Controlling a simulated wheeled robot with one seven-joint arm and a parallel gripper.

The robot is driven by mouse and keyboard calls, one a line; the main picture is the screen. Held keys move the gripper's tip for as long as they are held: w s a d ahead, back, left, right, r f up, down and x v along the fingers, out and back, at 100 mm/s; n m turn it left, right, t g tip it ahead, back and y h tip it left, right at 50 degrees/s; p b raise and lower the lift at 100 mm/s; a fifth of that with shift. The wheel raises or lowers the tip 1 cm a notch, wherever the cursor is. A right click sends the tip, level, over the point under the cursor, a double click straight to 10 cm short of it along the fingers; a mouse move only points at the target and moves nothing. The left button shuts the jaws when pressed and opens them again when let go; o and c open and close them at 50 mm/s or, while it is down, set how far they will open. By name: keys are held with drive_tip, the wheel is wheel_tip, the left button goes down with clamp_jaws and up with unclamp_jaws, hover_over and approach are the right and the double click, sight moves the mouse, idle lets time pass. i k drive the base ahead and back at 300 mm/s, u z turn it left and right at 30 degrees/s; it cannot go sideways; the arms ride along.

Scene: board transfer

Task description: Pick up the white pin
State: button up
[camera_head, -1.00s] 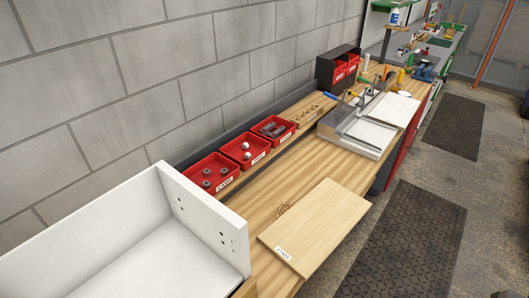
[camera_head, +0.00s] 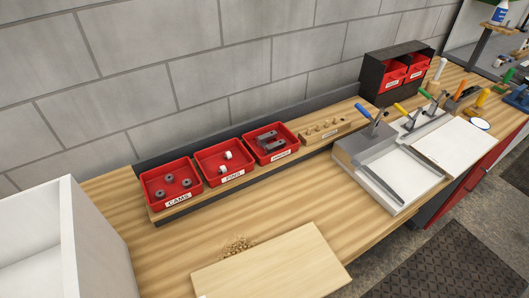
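Two small white pins lie in the middle red bin (camera_head: 212,182), labelled PINS, on the workbench by the wall. One white pin (camera_head: 222,169) is nearer the front of the bin. The other white pin (camera_head: 228,155) is just behind it. Both look like short cylinders, lying apart from the bin's walls. My gripper is not in view.
Left of the pins, the CAMS bin (camera_head: 152,203) holds several grey rings; a right-hand red bin (camera_head: 284,156) holds grey parts. A pale board (camera_head: 270,265) lies in front, beside wood shavings (camera_head: 237,246). A white box (camera_head: 95,250) stands at left, a metal fixture (camera_head: 352,152) at right.

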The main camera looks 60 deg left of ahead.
sight(223, 170)
drive_tip(key=i, duration=0.5)
drive_tip(key=u, duration=3.35)
drive_tip(key=i, duration=0.5)
drive_tip(key=u, duration=0.1)
